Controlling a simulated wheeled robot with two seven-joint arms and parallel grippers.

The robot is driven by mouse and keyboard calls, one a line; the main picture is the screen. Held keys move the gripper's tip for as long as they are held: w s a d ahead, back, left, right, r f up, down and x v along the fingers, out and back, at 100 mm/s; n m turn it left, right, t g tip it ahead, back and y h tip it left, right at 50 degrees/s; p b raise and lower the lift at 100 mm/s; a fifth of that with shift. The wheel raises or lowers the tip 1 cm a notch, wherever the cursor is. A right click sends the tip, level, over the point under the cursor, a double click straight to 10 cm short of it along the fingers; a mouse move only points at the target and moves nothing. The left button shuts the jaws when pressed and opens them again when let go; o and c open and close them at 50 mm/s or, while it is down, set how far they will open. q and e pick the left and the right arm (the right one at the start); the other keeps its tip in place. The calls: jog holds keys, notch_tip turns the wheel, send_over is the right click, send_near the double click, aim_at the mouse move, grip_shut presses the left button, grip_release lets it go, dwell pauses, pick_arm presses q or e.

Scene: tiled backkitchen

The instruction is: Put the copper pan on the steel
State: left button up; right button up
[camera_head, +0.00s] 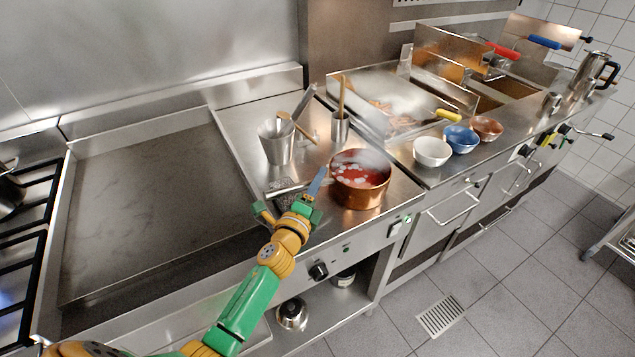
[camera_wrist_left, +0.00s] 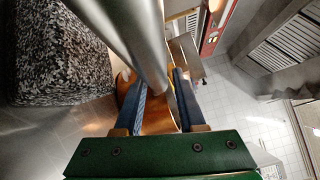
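The copper pan (camera_head: 362,194), full of steaming red sauce with pale bits, sits upright on the steel worktop (camera_head: 237,120) near its front right corner. Its steel handle (camera_head: 287,188) points left; the handle (camera_wrist_left: 138,40) and part of the copper also show in the left wrist view. My left gripper (camera_head: 296,197) is just left of the pan. In the wrist view, its blue fingers (camera_wrist_left: 159,84) stand apart on either side of the handle's lower end, without a visible grip. My right gripper is not in view.
A speckled dark block (camera_wrist_left: 60,50) lies close to the handle. A steel beaker (camera_head: 277,142) and a utensil pot (camera_head: 340,128) stand behind. White (camera_head: 432,151), blue (camera_head: 460,138) and brown bowls (camera_head: 487,128) are at right. A wide flat griddle (camera_head: 155,190) at left is clear.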

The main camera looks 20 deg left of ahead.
pick_arm(q)
jog(key=s, duration=1.1)
jog(key=shift+s+d+f+b, duration=0.1)
jog(key=shift+s+d+b, duration=0.15)
jog(key=shift+b, duration=0.15)
jog(key=shift+s, duration=0.3)
